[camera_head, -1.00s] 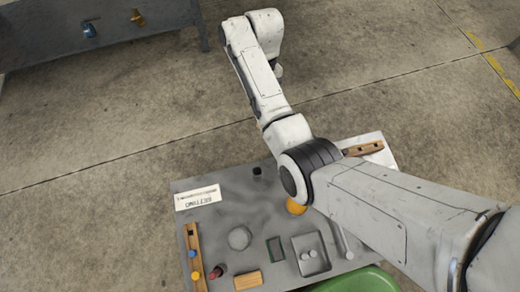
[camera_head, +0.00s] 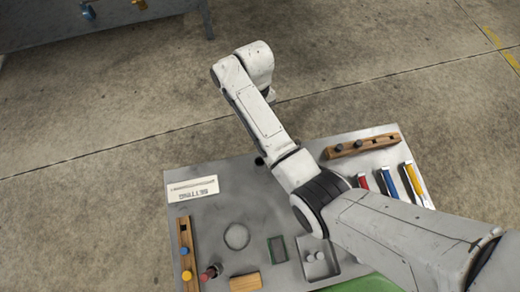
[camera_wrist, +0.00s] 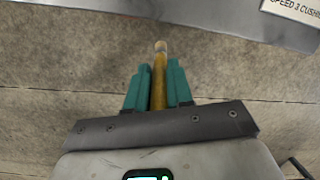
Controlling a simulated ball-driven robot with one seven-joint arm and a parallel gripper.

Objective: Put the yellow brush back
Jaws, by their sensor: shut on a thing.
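In the wrist view my gripper (camera_wrist: 156,72) is shut on a slim yellow thing (camera_wrist: 158,92), which I take to be the yellow brush. It sticks out past the two teal fingers and has a pale tip. Behind it are bare floor and a grey edge. In the head view my arm extends beyond the far edge of the grey table, and the gripper and what it holds are hidden.
The grey table (camera_head: 215,225) carries a wooden rack (camera_head: 362,146), another rack with coloured pegs (camera_head: 186,255), a square tray (camera_head: 318,268) and red, blue and yellow handled tools (camera_head: 415,182). A dark workbench (camera_head: 110,25) stands at upper left. Open floor lies between.

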